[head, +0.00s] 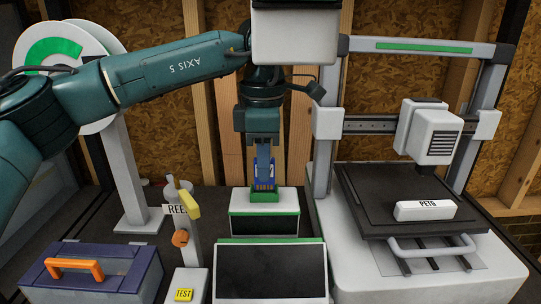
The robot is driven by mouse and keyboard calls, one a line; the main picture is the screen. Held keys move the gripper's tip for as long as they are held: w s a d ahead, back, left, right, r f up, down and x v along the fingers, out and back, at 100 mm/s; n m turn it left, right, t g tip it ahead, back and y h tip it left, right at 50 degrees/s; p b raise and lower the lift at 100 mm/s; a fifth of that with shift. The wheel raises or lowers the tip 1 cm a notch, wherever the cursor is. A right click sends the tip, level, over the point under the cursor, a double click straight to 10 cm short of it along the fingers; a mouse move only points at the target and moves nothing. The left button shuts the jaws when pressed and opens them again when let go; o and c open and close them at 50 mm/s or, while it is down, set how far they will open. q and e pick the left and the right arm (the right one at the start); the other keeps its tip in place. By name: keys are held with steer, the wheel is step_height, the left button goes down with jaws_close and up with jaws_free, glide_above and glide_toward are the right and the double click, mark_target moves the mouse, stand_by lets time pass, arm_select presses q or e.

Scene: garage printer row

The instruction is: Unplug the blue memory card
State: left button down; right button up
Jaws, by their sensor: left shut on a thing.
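The blue memory card (264,184) is small and partly hidden by my fingers. It stands upright at the green card slot (265,196) on top of the small green and white box. My left gripper (264,172) points straight down above the slot and is shut on the card. The card's lower edge meets the slot in this view; I cannot tell how deep it sits. My right gripper is not in view.
A 3D printer (340,262) with a block marked PETG (425,210) stands at the right. A dark screen (270,272) is in front of the box. A post with a yellow tag (189,205), a TEST button (184,294) and a blue toolbox (92,275) stand left.

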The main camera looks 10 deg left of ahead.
arm_select(q)
steer(key=shift+w+r+p, duration=0.2)
steer(key=shift+r+p, duration=0.9)
steer(key=shift+r, duration=0.15)
steer(key=shift+s, duration=0.1)
